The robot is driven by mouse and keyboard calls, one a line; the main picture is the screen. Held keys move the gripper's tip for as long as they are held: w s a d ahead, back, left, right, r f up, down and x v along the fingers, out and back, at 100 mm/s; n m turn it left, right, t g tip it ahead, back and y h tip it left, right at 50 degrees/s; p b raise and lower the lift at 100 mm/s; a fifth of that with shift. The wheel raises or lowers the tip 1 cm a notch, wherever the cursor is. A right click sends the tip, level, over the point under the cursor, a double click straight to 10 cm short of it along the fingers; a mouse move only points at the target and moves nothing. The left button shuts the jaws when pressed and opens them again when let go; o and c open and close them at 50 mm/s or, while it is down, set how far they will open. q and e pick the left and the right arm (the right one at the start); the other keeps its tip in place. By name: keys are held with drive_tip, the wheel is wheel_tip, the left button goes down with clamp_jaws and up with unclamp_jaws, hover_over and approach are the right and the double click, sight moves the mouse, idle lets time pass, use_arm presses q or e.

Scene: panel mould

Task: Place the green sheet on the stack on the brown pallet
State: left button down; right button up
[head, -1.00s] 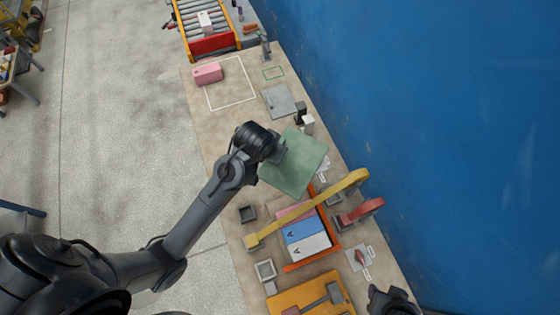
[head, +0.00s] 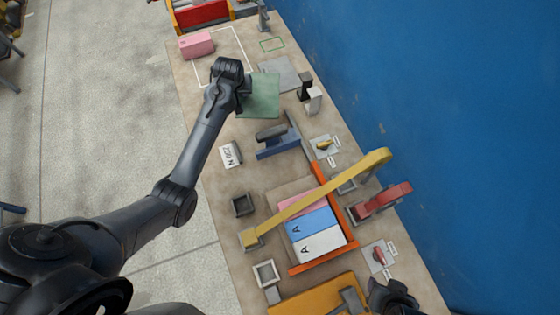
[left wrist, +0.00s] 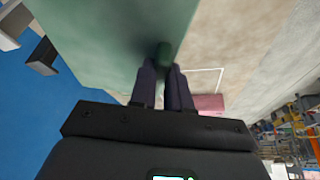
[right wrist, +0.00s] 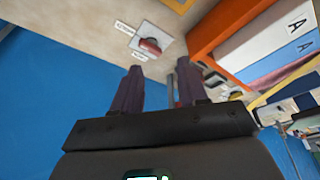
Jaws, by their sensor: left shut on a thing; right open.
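The green sheet (head: 260,96) is in my left gripper (head: 244,88), held by its left edge toward the far part of the bench.
An orange frame (head: 351,238) holds pink, blue and white pieces, with a yellow bar (head: 325,191) across it. A blue fixture (head: 278,147), a 250 N block (head: 231,155), a red clamp (head: 382,201) and a pink block (head: 196,45) stand around.

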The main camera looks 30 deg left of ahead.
use_arm(q)
drive_tip(key=f+b, duration=0.1)
drive_tip(key=f, duration=0.1)
drive_tip(key=f+b, duration=0.2)
drive_tip(key=f, duration=0.1)
drive_tip(key=shift+w+a+f, duration=0.1)
drive_tip(key=shift+w+a, duration=0.05)
drive_tip(key=shift+w, duration=0.05)
wheel_tip(320, 180, down, 10)
drive_tip(key=shift+r+b, duration=0.1)
drive_tip(key=shift+b, duration=0.5)
use_arm(e)
wheel_tip(320, 180, down, 6)
drive_tip(key=shift+r, duration=0.25)
use_arm(q)
drive_tip(key=c, duration=1.5)
unclamp_jaws()
drive_tip(key=shift+f, duration=0.2)
drive_tip(key=shift+c, duration=0.2)
drive_tip(key=o, duration=0.4)
use_arm(e)
drive_tip(key=shift+a, duration=0.15)
use_arm(q)
drive_tip(key=shift+o, duration=0.2)
drive_tip(key=shift+r, duration=0.15)
